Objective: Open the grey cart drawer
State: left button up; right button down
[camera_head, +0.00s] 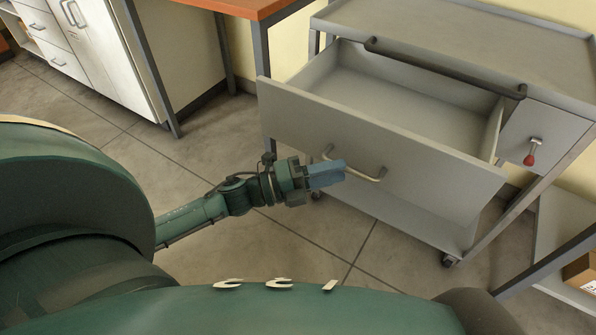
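The grey cart (470,38) stands at the upper right. Its wide grey drawer (400,150) is pulled well out, and its inside looks empty. A pale bar handle (367,177) is on the drawer front. My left gripper (327,174), with blue fingers, is at the left part of this handle and overlaps it in the picture. The fingers look close together, but I cannot tell whether they grip the bar or lie in front of it. My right gripper is not in view.
A dark push bar (445,68) runs above the open drawer. A red-knobbed lever (530,152) is on the panel to its right. An orange-topped table (245,7) and white cabinet (105,50) stand upper left. A cardboard box (582,272) is lower right. Floor left of the cart is clear.

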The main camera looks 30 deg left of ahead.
pick_arm(q)
jog(key=v, duration=0.9)
jog(key=shift+s+a, duration=0.25)
jog(key=shift+a, duration=0.1)
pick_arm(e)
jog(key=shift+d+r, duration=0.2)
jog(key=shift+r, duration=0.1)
